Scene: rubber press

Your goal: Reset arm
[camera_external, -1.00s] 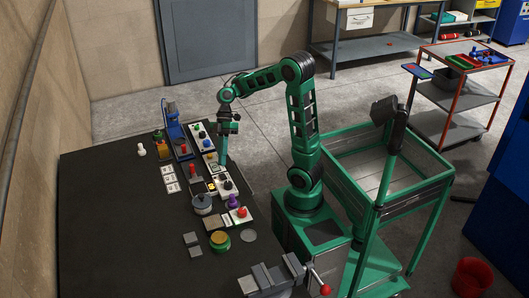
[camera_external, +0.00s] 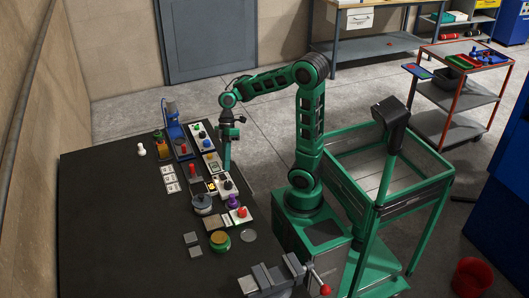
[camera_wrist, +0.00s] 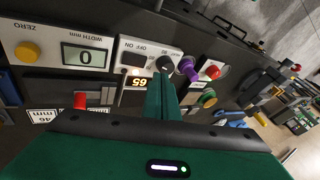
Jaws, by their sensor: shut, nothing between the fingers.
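My gripper (camera_external: 228,165) is green and points down over the right edge of the dark table (camera_external: 110,230), beside the control panels. In the wrist view the shut fingers (camera_wrist: 162,90) stand in front of a white panel (camera_wrist: 135,52) marked ON and OFF, with a dark knob and a small display reading 65. The fingers hold nothing. Whether the fingertips touch the panel cannot be told. My green arm bends up from its base and reaches left to the table.
Panels with a red button (camera_external: 241,211), a purple knob (camera_external: 234,201) and a width display (camera_wrist: 85,55) line the table. A blue press (camera_external: 174,128) stands at the back. A vise (camera_external: 270,276) is at the front. The table's left side is clear.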

